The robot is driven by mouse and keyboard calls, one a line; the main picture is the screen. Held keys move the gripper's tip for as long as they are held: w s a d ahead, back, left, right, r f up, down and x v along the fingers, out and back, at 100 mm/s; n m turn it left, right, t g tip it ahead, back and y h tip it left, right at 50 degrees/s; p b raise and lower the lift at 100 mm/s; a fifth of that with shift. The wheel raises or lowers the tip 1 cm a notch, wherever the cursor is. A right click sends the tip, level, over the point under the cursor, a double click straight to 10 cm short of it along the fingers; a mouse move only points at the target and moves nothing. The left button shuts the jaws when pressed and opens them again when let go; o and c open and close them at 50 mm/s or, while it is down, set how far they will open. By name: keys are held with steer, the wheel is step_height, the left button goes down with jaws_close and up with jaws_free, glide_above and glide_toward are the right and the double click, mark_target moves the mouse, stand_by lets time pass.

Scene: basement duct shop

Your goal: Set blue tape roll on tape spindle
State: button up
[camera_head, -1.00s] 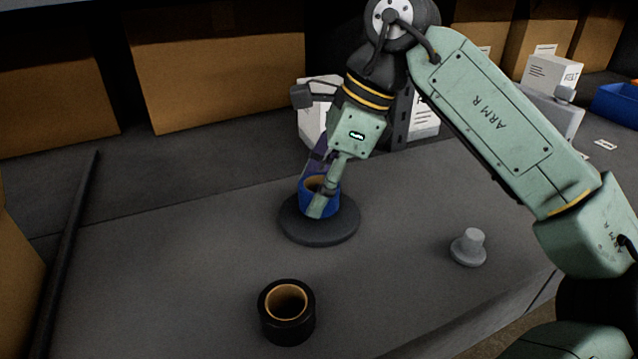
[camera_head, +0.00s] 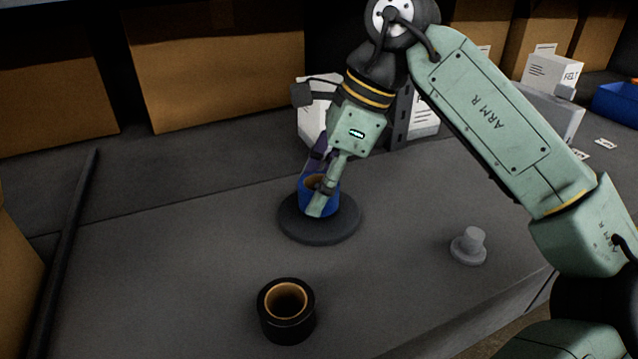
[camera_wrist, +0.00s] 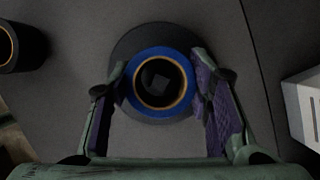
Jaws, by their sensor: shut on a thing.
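The blue tape roll (camera_head: 333,201) has an orange-tan inner core and is held upright between the fingers of my gripper (camera_head: 318,195). In the wrist view the fingers press on the left and right sides of the roll (camera_wrist: 160,111). A dark round base (camera_head: 319,231), likely the tape spindle's, lies right under the roll; it also shows in the wrist view (camera_wrist: 125,52). I cannot tell whether the roll's lower edge touches the base.
A black tape roll (camera_head: 270,318) stands on the bench in front. A small grey stepped plug (camera_head: 468,246) stands to the right. A dark rod (camera_head: 68,245) lies at the left. Cardboard boxes (camera_head: 220,65) and white cartons line the back. Bench around the base is clear.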

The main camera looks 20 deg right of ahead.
steer(key=shift+f+b, duration=0.5)
steer(key=shift+f, duration=0.1)
steer(key=o, duration=0.9)
steer(key=shift+r, duration=0.1)
steer(key=p+v, duration=0.7)
steer(key=v, duration=0.3)
steer(key=shift+d+r+p, duration=0.15)
steer(key=shift+r+p, duration=0.25)
stand_by(0.4)
